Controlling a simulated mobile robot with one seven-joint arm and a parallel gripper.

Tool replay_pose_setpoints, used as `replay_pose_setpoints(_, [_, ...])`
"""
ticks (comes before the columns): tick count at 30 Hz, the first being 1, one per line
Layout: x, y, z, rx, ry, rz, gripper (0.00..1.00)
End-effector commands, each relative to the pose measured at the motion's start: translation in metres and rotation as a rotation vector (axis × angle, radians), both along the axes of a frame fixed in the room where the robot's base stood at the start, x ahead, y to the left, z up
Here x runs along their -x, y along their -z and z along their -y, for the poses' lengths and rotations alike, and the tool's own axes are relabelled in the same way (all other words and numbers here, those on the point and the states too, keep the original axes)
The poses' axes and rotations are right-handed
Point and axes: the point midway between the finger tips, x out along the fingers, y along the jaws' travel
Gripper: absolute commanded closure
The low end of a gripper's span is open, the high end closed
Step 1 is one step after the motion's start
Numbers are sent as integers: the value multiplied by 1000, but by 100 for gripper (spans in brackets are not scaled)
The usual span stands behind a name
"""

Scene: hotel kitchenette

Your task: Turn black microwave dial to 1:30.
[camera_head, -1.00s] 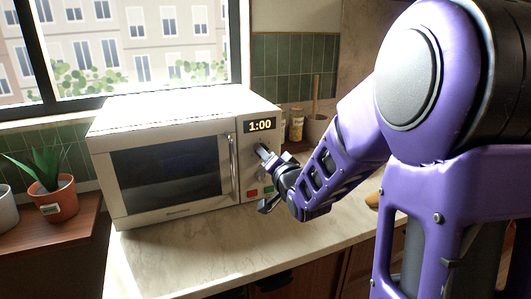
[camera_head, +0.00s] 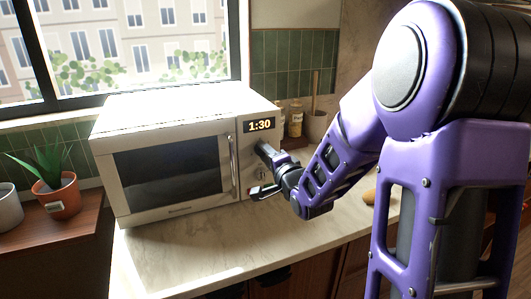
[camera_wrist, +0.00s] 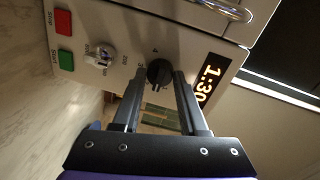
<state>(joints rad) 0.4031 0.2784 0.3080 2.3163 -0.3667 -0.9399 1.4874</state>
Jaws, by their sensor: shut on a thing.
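The white microwave (camera_head: 165,195) stands on the counter with its door shut, and its display (camera_head: 259,125) reads 1:30. In the wrist view the display (camera_wrist: 207,84) also reads 1:30. The black dial (camera_wrist: 159,73) is on the control panel beside the display, with small numbers around it. My gripper (camera_wrist: 160,78) is shut on the black dial, one finger on each side of it. In the head view my gripper (camera_head: 266,152) is at the panel and hides the dial.
A second, light-coloured knob (camera_wrist: 101,54), a green button (camera_wrist: 66,60) and a red button (camera_wrist: 63,22) are on the same panel. The door handle (camera_head: 233,160) is left of my gripper. A potted plant (camera_head: 64,197) is at the far left. Jars (camera_head: 296,119) stand behind my arm.

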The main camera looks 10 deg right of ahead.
Motion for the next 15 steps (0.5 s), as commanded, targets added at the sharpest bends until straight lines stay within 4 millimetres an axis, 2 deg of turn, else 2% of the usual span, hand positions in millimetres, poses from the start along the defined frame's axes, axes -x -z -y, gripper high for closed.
replay_pose_setpoints(10, [-1,-1,0,-2,-1,2,100])
replay_pose_setpoints(11, [-1,-1,0,-2,-1,3,56])
replay_pose_setpoints(15, [0,-1,0,-2,-1,2,31])
